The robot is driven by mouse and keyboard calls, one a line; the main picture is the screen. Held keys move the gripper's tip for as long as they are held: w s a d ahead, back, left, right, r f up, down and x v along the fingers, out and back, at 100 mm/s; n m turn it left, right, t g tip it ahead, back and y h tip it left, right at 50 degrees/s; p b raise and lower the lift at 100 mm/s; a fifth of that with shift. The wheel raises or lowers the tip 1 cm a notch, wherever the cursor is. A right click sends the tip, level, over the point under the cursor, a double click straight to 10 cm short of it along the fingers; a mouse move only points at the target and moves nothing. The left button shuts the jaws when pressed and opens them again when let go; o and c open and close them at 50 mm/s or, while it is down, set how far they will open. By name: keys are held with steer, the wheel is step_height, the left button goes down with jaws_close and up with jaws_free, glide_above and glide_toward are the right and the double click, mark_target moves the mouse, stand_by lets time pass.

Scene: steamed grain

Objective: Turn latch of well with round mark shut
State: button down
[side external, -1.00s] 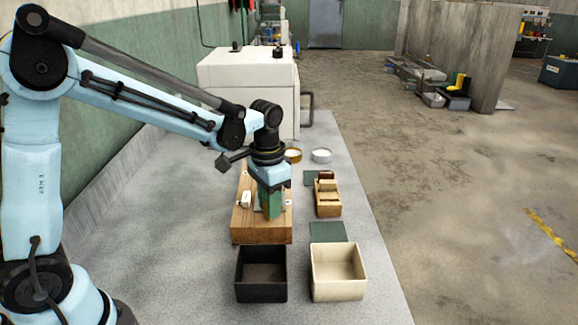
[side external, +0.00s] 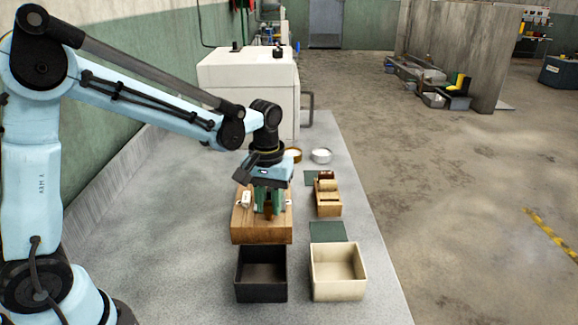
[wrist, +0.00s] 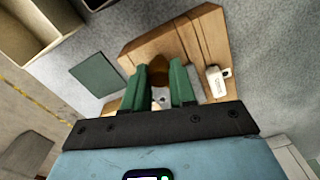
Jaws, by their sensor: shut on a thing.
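A wooden block (side external: 262,236) stands on the grey bench; it also shows in the wrist view (wrist: 140,48). My gripper (side external: 268,212) is over the block, pointing down, its two green fingers (wrist: 164,72) low at the block's top. The fingers are closed on a brown latch (side external: 268,208), which shows as a dark brown piece between them in the wrist view (wrist: 158,72). The fingers hide most of the latch and its well. I cannot make out the round mark. A small white piece (side external: 246,198) lies on the block beside the fingers, with unreadable print in the wrist view (wrist: 217,82).
A black open box (side external: 247,295) and a cream open box (side external: 323,293) stand in front. A smaller wooden holder (side external: 328,211) and a green mat (side external: 327,232) lie to the right. Two round dishes (side external: 321,156) and a white machine (side external: 245,80) stand behind.

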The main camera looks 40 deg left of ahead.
stand_by(0.3)
steer(key=c, duration=0.9)
jaws_free()
steer(key=shift+r, duration=0.1)
step_height(320, 180, up, 12)
steer(key=m+t, duration=0.6)
steer(key=t, duration=0.1)
glide_toward(264, 205)
steer(key=s, duration=0.1)
steer(key=s+f, duration=0.1)
steer(key=s, duration=0.1)
steer(key=shift+s+f, duration=0.1)
steer(key=shift+s, duration=0.2)
